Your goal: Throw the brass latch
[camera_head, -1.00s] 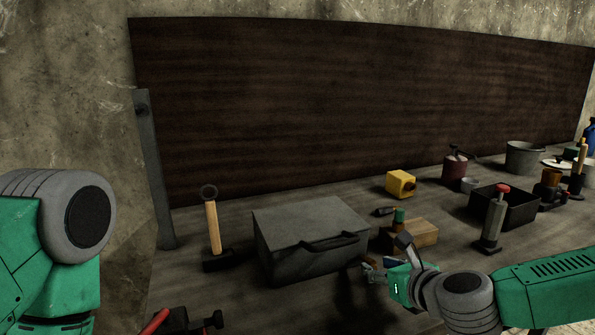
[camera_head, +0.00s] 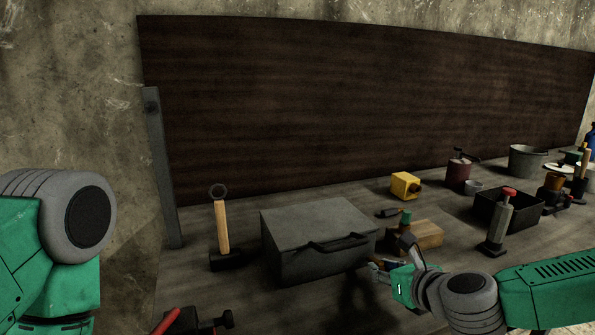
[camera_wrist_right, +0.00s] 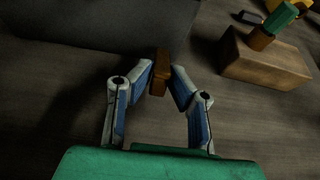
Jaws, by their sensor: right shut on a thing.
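The brass latch shows as a small brown-gold upright piece (camera_wrist_right: 160,72) between my right fingertips in the right wrist view, at the front side of a grey lidded box (camera_head: 318,228). My right gripper (camera_head: 380,267) is at the box's front right corner in the head view. In the wrist view its two blue-and-white fingers (camera_wrist_right: 160,84) are shut on the latch. How the latch joins the box is too dark to tell. My left gripper is out of view; only part of my left arm shows at the left edge.
A wooden block (camera_head: 424,235) with a green-topped piece lies just right of the box. A hammer (camera_head: 222,228) stands left of it. A black tray (camera_head: 524,222), a red-topped tool (camera_head: 499,225) and a yellow block (camera_head: 404,185) are farther right. Bare bench shows between them.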

